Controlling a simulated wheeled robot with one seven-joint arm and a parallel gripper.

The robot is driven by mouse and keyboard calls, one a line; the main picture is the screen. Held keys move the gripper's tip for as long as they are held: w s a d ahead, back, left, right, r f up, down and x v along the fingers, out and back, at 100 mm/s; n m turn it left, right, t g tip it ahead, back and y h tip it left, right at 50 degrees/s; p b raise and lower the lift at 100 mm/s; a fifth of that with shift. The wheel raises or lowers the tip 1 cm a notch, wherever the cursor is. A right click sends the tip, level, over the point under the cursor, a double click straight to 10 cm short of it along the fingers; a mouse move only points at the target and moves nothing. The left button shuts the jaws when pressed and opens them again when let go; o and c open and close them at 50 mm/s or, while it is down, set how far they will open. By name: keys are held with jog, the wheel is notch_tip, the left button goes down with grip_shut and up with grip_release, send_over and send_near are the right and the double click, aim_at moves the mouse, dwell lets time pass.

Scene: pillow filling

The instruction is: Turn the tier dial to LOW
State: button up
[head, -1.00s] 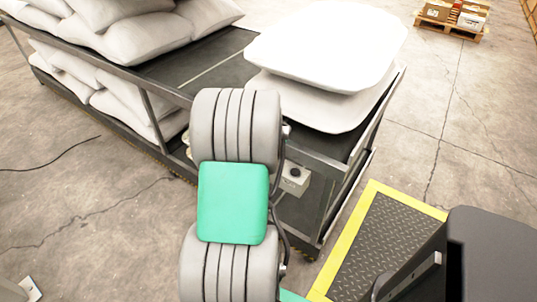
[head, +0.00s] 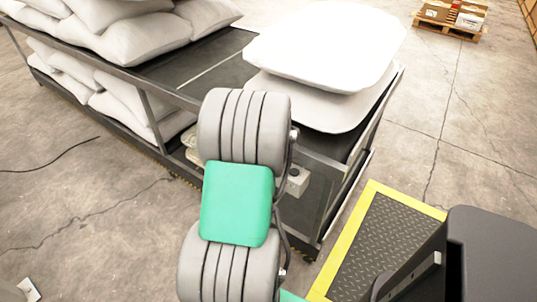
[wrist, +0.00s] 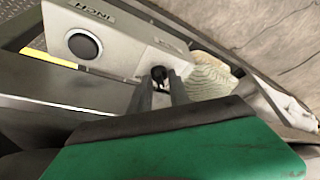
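The control box (wrist: 125,42) shows in the wrist view as a pale panel with a round black button (wrist: 84,46) beside an upside-down label reading INCH. A small dark knob, apparently the tier dial (wrist: 158,73), sits on the panel near a second label too small to read. My gripper (wrist: 160,79) has its two fingertips on either side of this knob. A gap shows between the fingers; whether they press on the knob cannot be told. The dial's setting is not readable. In the head view the control box (head: 298,181) is partly hidden by my arm, and my gripper is hidden.
The box is on the end of a dark metal cart (head: 312,205). Large white pillows (head: 325,45) lie on top and more fill the shelves at left. A yellow-edged floor plate (head: 375,240) lies at right. A pallet with boxes (head: 452,17) stands far back.

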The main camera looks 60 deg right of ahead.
jog(key=o, duration=0.4)
jog(key=shift+o, duration=0.2)
jog(key=v, duration=0.7)
jog(key=shift+a+r+p, duration=0.15)
jog(key=shift+r+p, duration=0.15)
jog(key=shift+r, duration=0.05)
jog(key=shift+s, duration=0.1)
